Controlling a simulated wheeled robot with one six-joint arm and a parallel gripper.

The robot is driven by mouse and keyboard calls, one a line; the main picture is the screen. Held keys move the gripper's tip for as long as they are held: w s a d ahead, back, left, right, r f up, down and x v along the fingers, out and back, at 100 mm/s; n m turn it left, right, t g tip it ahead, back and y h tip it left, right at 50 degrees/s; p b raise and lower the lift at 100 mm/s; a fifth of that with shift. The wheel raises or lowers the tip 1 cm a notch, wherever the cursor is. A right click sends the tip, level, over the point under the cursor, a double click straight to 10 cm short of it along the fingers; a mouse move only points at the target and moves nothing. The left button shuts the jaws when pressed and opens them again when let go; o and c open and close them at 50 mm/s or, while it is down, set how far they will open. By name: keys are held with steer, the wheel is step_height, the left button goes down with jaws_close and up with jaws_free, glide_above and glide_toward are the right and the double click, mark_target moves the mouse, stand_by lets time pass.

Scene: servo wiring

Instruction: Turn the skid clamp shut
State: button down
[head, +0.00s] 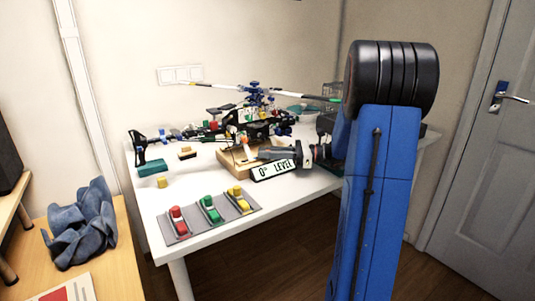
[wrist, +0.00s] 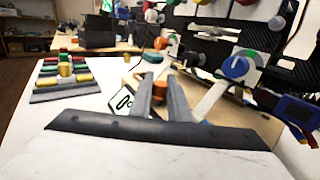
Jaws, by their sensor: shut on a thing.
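My gripper (wrist: 152,80) reaches away from the camera in the wrist view, its two grey fingers close together. They are shut on an orange part (wrist: 161,71) at their tips, which looks like the skid clamp's handle; the clamp's body is mostly hidden. In the head view my gripper (head: 252,154) reaches left over the wooden tray (head: 233,165), beside a small orange and white piece (head: 244,142). The model helicopter (head: 258,118) stands just behind. I cannot tell how far the clamp is turned.
A "0° LEVEL" sign (head: 275,170) leans at the tray's front. A grey mat (head: 189,223) with red, green and yellow pieces lies at front left. The white table (head: 285,193) is clear at front right.

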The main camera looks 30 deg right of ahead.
stand_by(0.9)
steer(key=c, duration=1.7)
jaws_free()
steer(key=shift+d, duration=0.15)
steer(key=v, duration=1.2)
steer(key=shift+o, duration=0.2)
